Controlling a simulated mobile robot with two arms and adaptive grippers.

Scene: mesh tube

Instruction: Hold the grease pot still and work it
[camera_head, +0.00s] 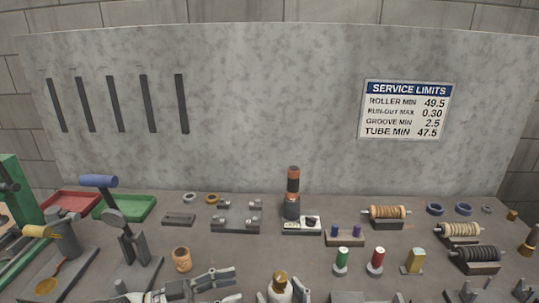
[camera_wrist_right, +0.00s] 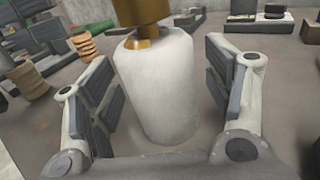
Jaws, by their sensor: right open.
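The likely grease pot is a white cylinder with a brass top (camera_head: 280,280), upright at the front middle of the bench in the head view. In the right wrist view the white body (camera_wrist_right: 162,90) stands between the fingers of my right gripper (camera_wrist_right: 165,95), which are open on both sides of it. A gap shows at the right finger; contact at the left one is hard to judge. The pot's top is cut off there. My left gripper (camera_head: 236,284) is open and empty, its fingers pointing right toward the pot. The picture's bottom edge cuts off part of both grippers.
A ribbed tan piece (camera_head: 182,260) stands behind my left gripper. Green (camera_head: 342,262) and red (camera_head: 376,262) spools and a brass block (camera_head: 414,262) stand right of the pot. A dark tube stand with orange bands (camera_head: 292,190) is farther back.

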